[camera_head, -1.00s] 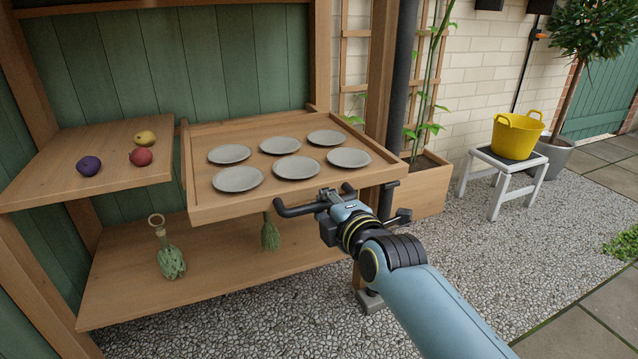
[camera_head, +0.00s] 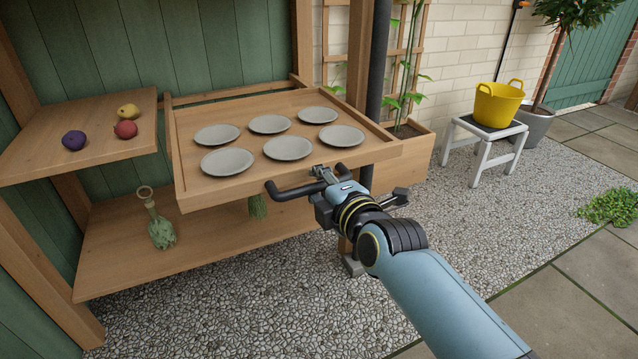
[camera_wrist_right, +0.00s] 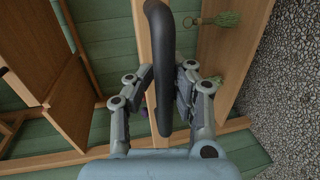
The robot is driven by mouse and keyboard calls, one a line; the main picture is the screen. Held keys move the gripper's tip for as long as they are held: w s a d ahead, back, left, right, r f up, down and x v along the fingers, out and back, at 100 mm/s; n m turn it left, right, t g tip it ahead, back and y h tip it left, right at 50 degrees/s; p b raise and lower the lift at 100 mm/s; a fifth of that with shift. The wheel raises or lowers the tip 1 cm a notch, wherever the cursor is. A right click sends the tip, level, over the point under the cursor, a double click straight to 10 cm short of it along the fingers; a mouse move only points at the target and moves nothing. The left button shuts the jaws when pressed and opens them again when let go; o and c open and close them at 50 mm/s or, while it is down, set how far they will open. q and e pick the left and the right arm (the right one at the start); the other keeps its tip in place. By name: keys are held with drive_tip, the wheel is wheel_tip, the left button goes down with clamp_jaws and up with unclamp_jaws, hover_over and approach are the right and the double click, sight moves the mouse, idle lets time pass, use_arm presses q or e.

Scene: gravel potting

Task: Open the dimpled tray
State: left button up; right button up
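The dimpled tray (camera_head: 290,177) is a wooden pull-out tray with a raised rim in the bench, with several round grey dish-like shapes in it. Its front juts out over the lower shelf. A dark bar handle (camera_head: 290,191) is on its front; it also shows in the right wrist view (camera_wrist_right: 160,50). My right gripper (camera_head: 318,176) is at the handle's right part. In the wrist view its fingers (camera_wrist_right: 160,86) lie close on both sides of the bar and appear shut on it. My left gripper is not in view.
A lower shelf (camera_head: 120,265) holds a green bundle with a ring (camera_head: 161,230); another green tuft (camera_head: 257,206) is partly hidden under the tray. A white stool (camera_head: 490,150) bears a yellow tub (camera_head: 498,104). The gravel is open.

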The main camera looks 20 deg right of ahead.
drive_tip(key=o, duration=0.4)
drive_tip(key=shift+f, duration=0.15)
drive_tip(key=shift+s, duration=0.1)
drive_tip(key=s, duration=0.4)
drive_tip(key=s+r, duration=0.1)
drive_tip(key=s, duration=0.2)
drive_tip(key=s+r, duration=0.1)
drive_tip(key=s, duration=0.3)
drive_tip(key=shift+s+d+r, duration=0.2)
drive_tip(key=shift+s+r, duration=0.05)
drive_tip(key=shift+s, duration=0.05)
